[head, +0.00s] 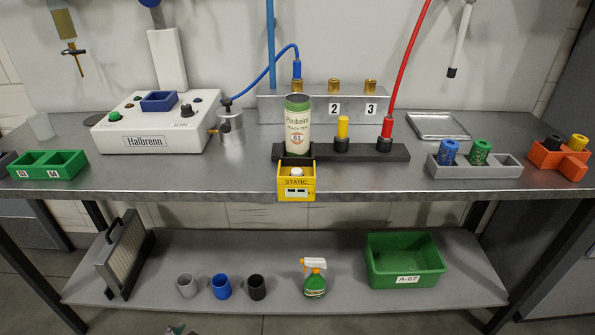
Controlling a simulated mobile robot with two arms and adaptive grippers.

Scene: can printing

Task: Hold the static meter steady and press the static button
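The static meter (296,193) is a small yellow box marked STATIC at the front edge of the workbench, near the middle of the head view. It has a small display window on its front. A pale round button (297,172) shows in its top, likely the static button. A cream and green tea can (298,128) stands upright right behind the meter, at the left end of a black rack (365,152). Neither of my grippers is in view, and nothing is touching the meter.
Left of the meter stand a metal pot (231,127) and a white Halbrenn machine (150,125). A blue hose (265,72) and a red hose (408,65) run above the bench. The bench top (235,178) is clear on both sides of the meter.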

